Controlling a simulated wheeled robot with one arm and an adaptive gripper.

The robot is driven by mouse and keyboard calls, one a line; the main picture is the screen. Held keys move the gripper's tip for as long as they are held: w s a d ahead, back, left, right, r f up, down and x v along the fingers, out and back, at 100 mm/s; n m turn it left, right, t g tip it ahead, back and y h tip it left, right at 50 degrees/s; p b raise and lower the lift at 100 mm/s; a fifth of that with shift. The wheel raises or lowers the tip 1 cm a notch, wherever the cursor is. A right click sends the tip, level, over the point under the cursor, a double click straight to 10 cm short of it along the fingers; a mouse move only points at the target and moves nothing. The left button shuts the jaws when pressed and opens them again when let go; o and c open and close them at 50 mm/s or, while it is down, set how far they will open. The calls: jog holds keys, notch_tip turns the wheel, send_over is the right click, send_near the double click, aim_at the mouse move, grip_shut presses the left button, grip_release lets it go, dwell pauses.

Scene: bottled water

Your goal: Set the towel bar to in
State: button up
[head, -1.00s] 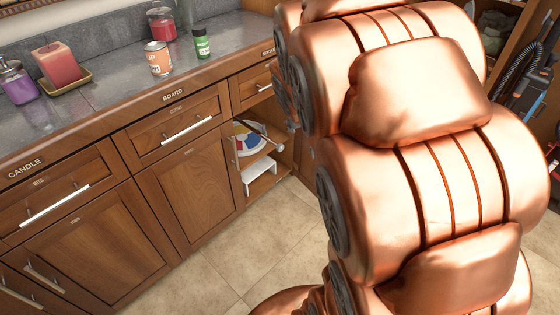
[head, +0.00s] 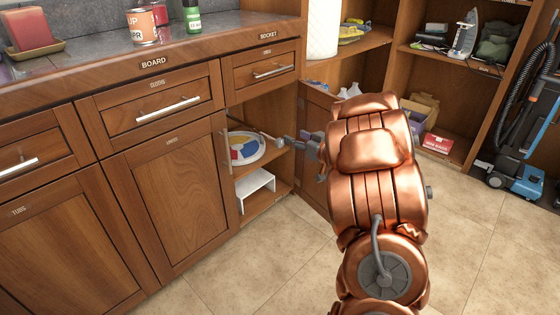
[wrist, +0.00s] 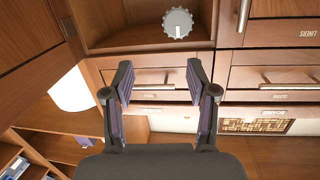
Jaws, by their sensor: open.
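The towel bar (head: 262,133) is a thin metal rod reaching out of the open compartment under the right drawer of the cabinet in the head view. A round grey ridged knob (wrist: 178,22), which looks like the bar's front end seen head-on, shows in the upside-down wrist view. My gripper (head: 292,141) points at the compartment in the head view, close to the bar's outer end; I cannot tell whether they touch. In the wrist view my gripper (wrist: 160,72) has its fingers spread apart with nothing between them, and the knob appears beyond the fingertips.
A plate with coloured patches (head: 246,150) and a small white stand (head: 254,187) are in the compartment. An open cabinet door (head: 315,115) stands behind my gripper. Drawers and the counter (head: 225,30) lie left. The tiled floor (head: 240,270) in front is clear.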

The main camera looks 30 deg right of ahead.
aim_at(282, 144)
notch_tip(282, 144, down, 4)
jog(key=s+a+t+y+b, duration=0.1)
jog(key=y+b, duration=0.2)
jog(key=b+x, duration=0.1)
jog(key=x, duration=0.2)
jog(key=b+x, duration=0.1)
jog(key=x, duration=0.1)
jog(key=shift+w+a+f, duration=0.25)
jog(key=shift+w, duration=0.1)
jog(key=shift+w+a+r, duration=0.1)
jog(key=shift+w+r, duration=0.1)
jog(key=shift+w, duration=0.6)
grip_shut()
